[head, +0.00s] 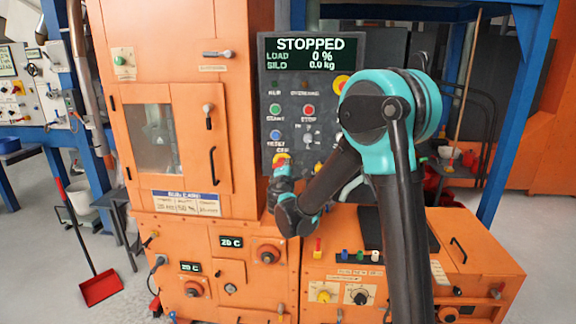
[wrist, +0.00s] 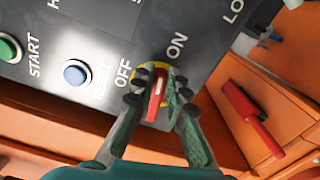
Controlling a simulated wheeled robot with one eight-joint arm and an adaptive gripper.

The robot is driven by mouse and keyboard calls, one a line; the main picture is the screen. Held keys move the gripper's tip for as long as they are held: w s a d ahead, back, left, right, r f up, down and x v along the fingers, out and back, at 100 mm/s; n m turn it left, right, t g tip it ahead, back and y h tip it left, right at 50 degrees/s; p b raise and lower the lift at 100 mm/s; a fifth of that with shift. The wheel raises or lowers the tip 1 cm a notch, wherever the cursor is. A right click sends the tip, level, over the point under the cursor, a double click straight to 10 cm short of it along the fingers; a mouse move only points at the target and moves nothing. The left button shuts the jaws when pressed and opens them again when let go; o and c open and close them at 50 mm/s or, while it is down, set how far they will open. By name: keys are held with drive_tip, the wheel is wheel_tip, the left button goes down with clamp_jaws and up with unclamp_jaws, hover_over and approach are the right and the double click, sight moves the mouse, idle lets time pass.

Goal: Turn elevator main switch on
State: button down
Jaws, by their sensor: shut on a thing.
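The main switch has a red handle (wrist: 157,88) on a yellow round plate (wrist: 163,68), beside the OFF and ON labels in the wrist view. My gripper (wrist: 159,92) is shut on the red handle, with a finger on each side. I cannot tell which label the handle points to. In the head view, the switch (head: 281,159) shows as a red and yellow spot low on the dark control panel (head: 266,120). My gripper (head: 283,174) is against it there, its fingertips hard to make out. The panel's display (head: 310,53) reads STOPPED, LOAD 0 %, SILO 0.0 kg.
A green START button (wrist: 8,47) and a blue reset button (wrist: 76,73) lie near my fingers. A red STOP button (head: 309,110) is on the same panel. An orange cabinet (head: 190,30) stands left, and a low orange console (head: 470,265) is below right.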

drive_tip(key=shift+w+f+m, duration=0.1)
drive_tip(key=shift+f+m, duration=0.15)
drive_tip(key=shift+m, duration=0.85)
drive_tip(key=c, duration=1.5)
unclamp_jaws()
drive_tip(key=shift+c, duration=0.2)
drive_tip(key=shift+f, duration=0.1)
drive_tip(key=s, duration=1.2)
drive_tip(key=shift+a, duration=0.2)
drive_tip(key=shift+d, duration=0.1)
